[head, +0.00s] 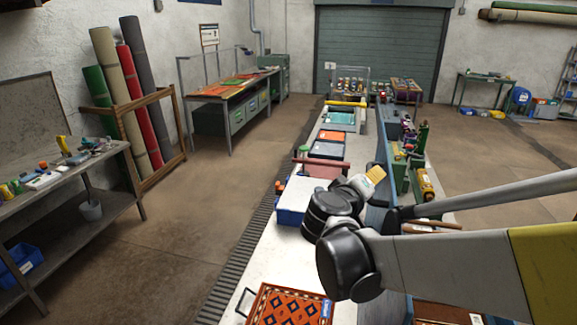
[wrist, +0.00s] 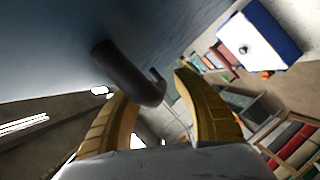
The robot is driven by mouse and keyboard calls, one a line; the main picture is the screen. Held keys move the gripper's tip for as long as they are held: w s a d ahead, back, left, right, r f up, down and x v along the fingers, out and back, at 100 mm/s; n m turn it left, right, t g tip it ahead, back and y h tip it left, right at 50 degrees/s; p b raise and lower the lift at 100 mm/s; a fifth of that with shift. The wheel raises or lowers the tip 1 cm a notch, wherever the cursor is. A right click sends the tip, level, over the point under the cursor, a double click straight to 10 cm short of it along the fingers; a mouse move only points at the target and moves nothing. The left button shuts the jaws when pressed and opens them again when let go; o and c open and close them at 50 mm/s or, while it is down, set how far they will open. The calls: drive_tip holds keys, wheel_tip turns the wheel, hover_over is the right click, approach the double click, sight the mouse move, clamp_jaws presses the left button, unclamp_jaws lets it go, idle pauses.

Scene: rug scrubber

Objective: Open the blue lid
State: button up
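The blue lid appears as a large blue surface (wrist: 60,55) filling the upper left of the wrist view. A dark curved handle (wrist: 122,70) stands out from it. In the head view a blue upright panel (head: 376,208), likely the lid, runs behind my gripper (head: 376,175). My gripper's two yellow fingers (wrist: 155,92) are apart, with the bent end of the handle between or just ahead of their tips. I cannot tell whether they touch it. In the head view my arm and gripper hide part of the panel and the handle.
A white and blue box (head: 291,203) stands on the bench left of my gripper. A patterned rug piece (head: 288,308) lies at the near end. Yellow and green rollers (head: 421,180) are to the right. Floor left of the bench (head: 190,225) is clear.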

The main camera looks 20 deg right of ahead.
clamp_jaws()
